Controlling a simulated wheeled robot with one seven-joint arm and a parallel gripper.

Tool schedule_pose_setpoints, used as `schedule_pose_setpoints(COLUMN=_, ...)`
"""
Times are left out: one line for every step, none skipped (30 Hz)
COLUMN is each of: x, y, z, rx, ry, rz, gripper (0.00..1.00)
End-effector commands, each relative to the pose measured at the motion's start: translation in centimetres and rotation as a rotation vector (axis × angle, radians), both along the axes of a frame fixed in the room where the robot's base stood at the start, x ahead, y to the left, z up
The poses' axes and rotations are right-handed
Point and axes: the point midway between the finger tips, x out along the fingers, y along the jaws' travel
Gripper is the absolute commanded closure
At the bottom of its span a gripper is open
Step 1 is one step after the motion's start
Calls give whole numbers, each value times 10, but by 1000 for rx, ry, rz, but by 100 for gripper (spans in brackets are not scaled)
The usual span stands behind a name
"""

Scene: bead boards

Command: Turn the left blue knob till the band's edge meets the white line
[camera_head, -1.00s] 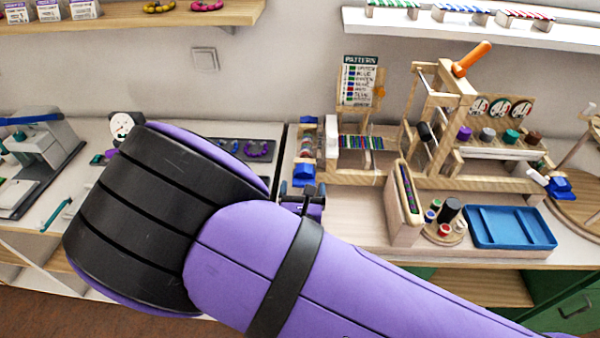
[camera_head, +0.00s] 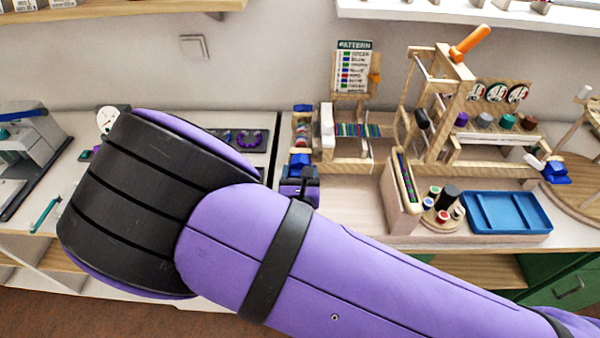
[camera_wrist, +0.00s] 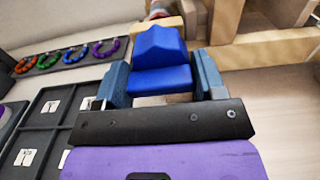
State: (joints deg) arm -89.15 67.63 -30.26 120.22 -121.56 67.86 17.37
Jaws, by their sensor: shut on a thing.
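A blue knob (camera_head: 300,162) is at the front end of a narrow wooden frame at the left of the bead-board bench. It also shows close up in the wrist view (camera_wrist: 160,62), as a ridged blue block. My gripper (camera_wrist: 162,82) is shut on this knob, with one dark blue-grey finger at each side of it. In the head view my gripper (camera_head: 300,174) reaches the knob from the front. A coloured band (camera_head: 301,132) shows small behind the knob. I cannot make out the white line or where the band's edge stands against it.
A second blue piece (camera_head: 302,108) is at the frame's far end. Another blue knob (camera_head: 556,172) is far right. A wooden loom stand (camera_head: 440,110), spools and a blue tray (camera_head: 505,212) are to the right. A dark bead tray (camera_wrist: 50,110) is beside my gripper.

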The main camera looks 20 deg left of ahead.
Motion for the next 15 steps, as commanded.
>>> schedule_pose_setpoints(x=0, y=0, z=0, rx=-7, ry=-2, rz=0, gripper=60)
schedule_pose_setpoints(x=0, y=0, z=0, rx=-13, ry=-3, rz=0, gripper=60)
schedule_pose_setpoints(x=0, y=0, z=0, rx=-22, ry=-5, rz=0, gripper=60)
schedule_pose_setpoints(x=0, y=0, z=0, rx=-33, ry=-8, rz=0, gripper=60)
schedule_pose_setpoints(x=0, y=0, z=0, rx=-44, ry=-11, rz=0, gripper=60)
schedule_pose_setpoints(x=0, y=0, z=0, rx=-62, ry=-15, rz=0, gripper=60)
schedule_pose_setpoints(x=0, y=0, z=0, rx=-77, ry=-18, rz=0, gripper=60)
schedule_pose_setpoints(x=0, y=0, z=0, rx=-94, ry=-23, rz=0, gripper=60)
schedule_pose_setpoints(x=0, y=0, z=0, rx=-120, ry=-29, rz=0, gripper=60)
schedule_pose_setpoints(x=0, y=0, z=0, rx=-140, ry=-34, rz=0, gripper=60)
schedule_pose_setpoints(x=0, y=0, z=0, rx=-162, ry=-39, rz=0, gripper=60)
schedule_pose_setpoints(x=0, y=0, z=0, rx=-194, ry=-46, rz=0, gripper=60)
schedule_pose_setpoints(x=0, y=0, z=0, rx=-220, ry=-53, rz=0, gripper=60)
schedule_pose_setpoints(x=0, y=0, z=0, rx=-246, ry=-59, rz=0, gripper=60)
schedule_pose_setpoints(x=0, y=0, z=0, rx=-281, ry=-67, rz=0, gripper=60)
